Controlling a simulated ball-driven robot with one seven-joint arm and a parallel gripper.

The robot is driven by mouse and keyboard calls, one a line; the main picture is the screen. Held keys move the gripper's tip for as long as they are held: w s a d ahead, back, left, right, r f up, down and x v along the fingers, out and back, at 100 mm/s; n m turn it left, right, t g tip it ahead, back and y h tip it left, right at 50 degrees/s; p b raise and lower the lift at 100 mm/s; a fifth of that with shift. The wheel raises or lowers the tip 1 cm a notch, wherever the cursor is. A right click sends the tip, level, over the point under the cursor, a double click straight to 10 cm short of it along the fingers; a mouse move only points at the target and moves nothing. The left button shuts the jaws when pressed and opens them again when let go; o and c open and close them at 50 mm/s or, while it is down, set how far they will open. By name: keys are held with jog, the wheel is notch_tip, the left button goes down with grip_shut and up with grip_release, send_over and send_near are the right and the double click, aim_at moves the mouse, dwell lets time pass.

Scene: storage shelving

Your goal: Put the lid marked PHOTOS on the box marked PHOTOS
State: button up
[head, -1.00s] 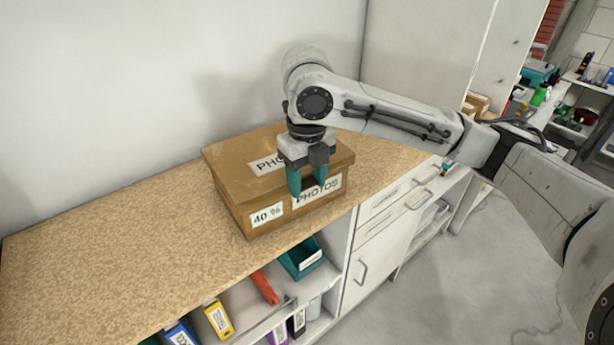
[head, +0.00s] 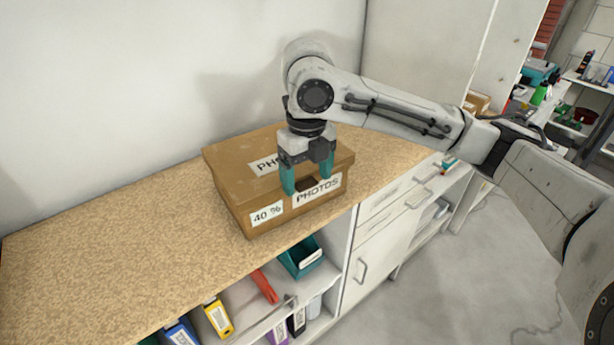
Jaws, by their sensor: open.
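The cardboard box marked PHOTOS (head: 285,218) stands on the speckled worktop, with a "40 %" label and a PHOTOS label on its sides. The brown lid (head: 232,162) lies on top of the box and covers it; its own label is partly hidden behind my gripper, with only "PH" readable. My gripper (head: 307,187) points down at the lid's front edge, above the box's PHOTOS label. Its teal fingers are spread apart with nothing held between them. Whether a finger touches the lid or box I cannot tell.
The worktop (head: 100,260) is bare left of the box. A white wall stands behind, and a tall cabinet at the back right. Below are shelves with several binders and a teal bin (head: 301,257), plus white drawers and a door (head: 362,265).

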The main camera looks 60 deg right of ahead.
notch_tip(320, 180, up, 10)
dwell(0.4)
dwell(0.4)
